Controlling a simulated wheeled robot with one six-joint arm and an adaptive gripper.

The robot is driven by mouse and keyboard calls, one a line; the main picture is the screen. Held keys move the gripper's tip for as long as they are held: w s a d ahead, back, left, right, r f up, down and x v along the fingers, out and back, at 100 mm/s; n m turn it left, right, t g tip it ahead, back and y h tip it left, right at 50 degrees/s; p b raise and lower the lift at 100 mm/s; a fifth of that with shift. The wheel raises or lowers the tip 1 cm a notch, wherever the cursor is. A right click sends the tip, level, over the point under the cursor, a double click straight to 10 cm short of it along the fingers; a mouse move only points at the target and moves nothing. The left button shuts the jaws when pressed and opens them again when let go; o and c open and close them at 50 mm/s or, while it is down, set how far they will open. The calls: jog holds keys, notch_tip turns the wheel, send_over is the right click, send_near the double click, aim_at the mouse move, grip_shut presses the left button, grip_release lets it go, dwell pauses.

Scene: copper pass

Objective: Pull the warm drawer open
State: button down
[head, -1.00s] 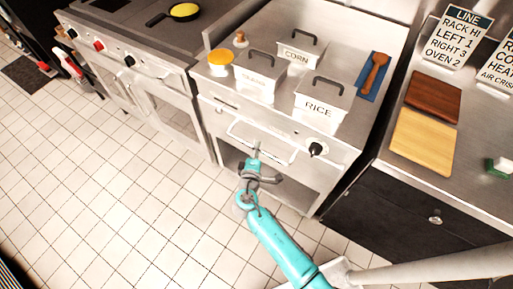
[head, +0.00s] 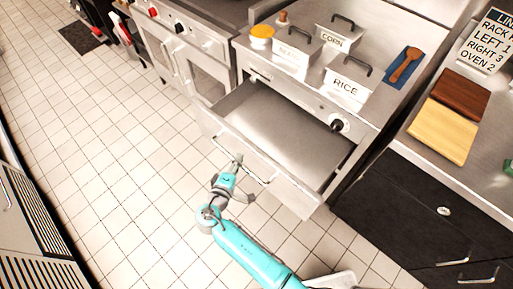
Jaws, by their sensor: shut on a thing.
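The warm drawer (head: 276,134) is pulled well out of the steel counter, in the middle of the head view. Its inside shows a smooth grey surface. A long bar handle (head: 262,178) runs across its front panel. My gripper (head: 238,160) is at the left part of this handle and shut on it. The fingertips are small in the picture and partly hidden by the wrist.
On the counter above stand bins marked RICE (head: 347,88) and CORN (head: 331,41), another bin (head: 294,55), a yellow-topped tub (head: 262,35) and a wooden spoon on a blue mat (head: 401,72). Dark cabinets (head: 420,205) stand right. Tiled floor (head: 110,150) lies clear left.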

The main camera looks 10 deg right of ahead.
jog(key=s+a, duration=0.5)
jog(key=a, duration=0.2)
jog(key=shift+s+a, duration=0.35)
jog(key=shift+a, duration=0.05)
jog(key=c, duration=1.1)
grip_release()
jog(key=shift+c, duration=0.2)
jog(key=v, duration=0.7)
jog(key=shift+s, duration=0.25)
